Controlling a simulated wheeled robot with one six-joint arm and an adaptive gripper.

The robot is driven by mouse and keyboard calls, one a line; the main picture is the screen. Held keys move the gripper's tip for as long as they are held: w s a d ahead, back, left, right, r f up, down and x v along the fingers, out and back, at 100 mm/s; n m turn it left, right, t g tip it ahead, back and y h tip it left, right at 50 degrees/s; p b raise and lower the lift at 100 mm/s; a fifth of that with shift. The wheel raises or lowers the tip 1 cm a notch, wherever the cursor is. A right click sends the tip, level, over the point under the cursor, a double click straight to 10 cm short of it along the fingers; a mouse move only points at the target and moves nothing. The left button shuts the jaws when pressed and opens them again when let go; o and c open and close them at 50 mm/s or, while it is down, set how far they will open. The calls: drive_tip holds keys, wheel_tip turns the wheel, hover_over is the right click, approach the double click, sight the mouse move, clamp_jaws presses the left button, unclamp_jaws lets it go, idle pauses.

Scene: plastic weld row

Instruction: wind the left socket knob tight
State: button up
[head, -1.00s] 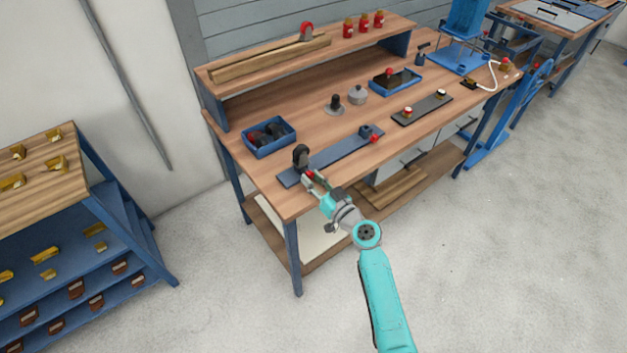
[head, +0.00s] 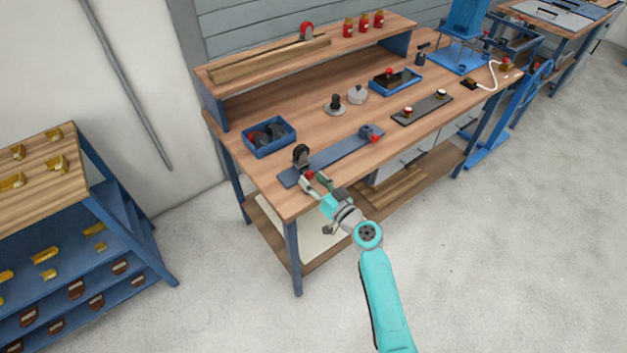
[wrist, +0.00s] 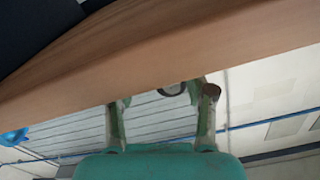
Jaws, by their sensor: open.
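A long blue-grey bar (head: 335,158) lies along the front of the workbench. At its left end stands a black round part (head: 301,153), with the left red knob (head: 309,174) at its front. At its right end is a blue block (head: 367,131) with another red knob (head: 374,139). My gripper (head: 313,181) is open at the left knob, its fingers on the near side of it. Contact cannot be told. In the wrist view my gripper (wrist: 161,98) has its fingers spread below the wooden bench edge. A dark round end (wrist: 173,89) shows between them, partly hidden.
A blue bin (head: 269,148) with dark parts stands left on the bench. A dark strip (head: 421,109) with two knobs and a blue tray (head: 396,79) are to the right. A raised shelf runs along the back. A blue rack (head: 110,245) stands left; the floor in front is clear.

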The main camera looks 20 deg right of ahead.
drive_tip(key=v, duration=1.1)
drive_tip(key=shift+s, duration=0.35)
drive_tip(key=shift+d, duration=0.1)
